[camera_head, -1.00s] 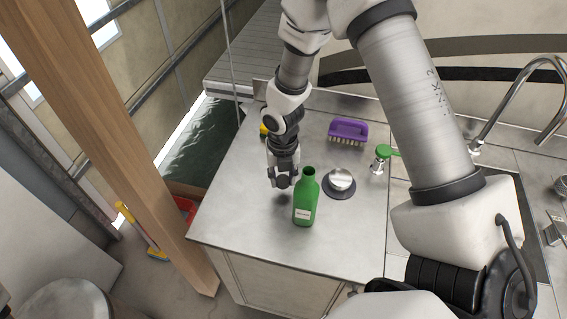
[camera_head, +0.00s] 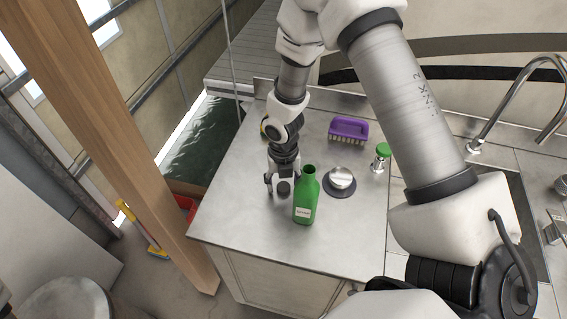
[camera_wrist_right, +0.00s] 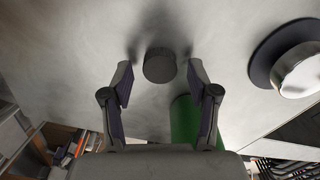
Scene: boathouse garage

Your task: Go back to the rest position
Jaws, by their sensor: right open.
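My right gripper (camera_head: 279,191) is open and low over the metal worktop, pointing down just left of a green bottle (camera_head: 305,204). The bottle stands upright with an open neck and a white label. A small dark round cap (camera_head: 284,188) is on the worktop by my fingertips. In the right wrist view, the cap (camera_wrist_right: 160,65) shows between and beyond the spread fingers (camera_wrist_right: 160,85), with a gap on each side. The bottle (camera_wrist_right: 184,122) is partly hidden behind the right finger there. My left gripper is out of view.
On the worktop (camera_head: 250,235) are a silver lid on a dark disc (camera_head: 340,180), a purple brush (camera_head: 348,130) and a green-topped shaker (camera_head: 381,158). A tap (camera_head: 515,90) is at right. A wooden post (camera_head: 110,130) stands left. The worktop's front left is clear.

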